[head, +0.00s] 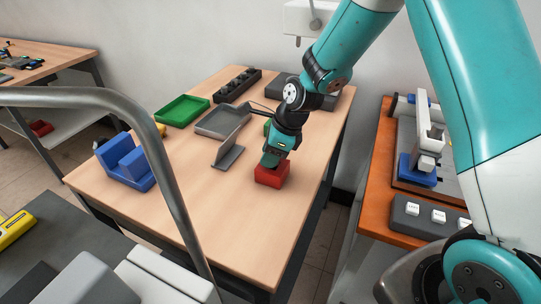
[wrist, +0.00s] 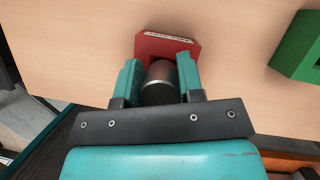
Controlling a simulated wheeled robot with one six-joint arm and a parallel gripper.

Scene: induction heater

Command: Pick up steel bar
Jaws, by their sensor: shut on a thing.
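In the wrist view, the steel bar (wrist: 161,84) is a short dark cylinder with a brownish, shiny side. It sits between the two teal fingers of my gripper (wrist: 158,76), which is shut on it. A red block-shaped holder (wrist: 150,43) with a pale label strip lies right behind and below the bar. In the head view, my gripper (head: 274,160) points down over the red holder (head: 271,175) on the wooden table. The bar is hidden there by the fingers. I cannot tell whether the bar still rests in the holder.
On the wooden table (head: 210,210) stand a grey bracket (head: 229,152), a blue block fixture (head: 126,162), a green tray (head: 182,110) and a grey tray (head: 217,121). An orange-brown bench (head: 376,210) with a machine is at right. The table's front is clear.

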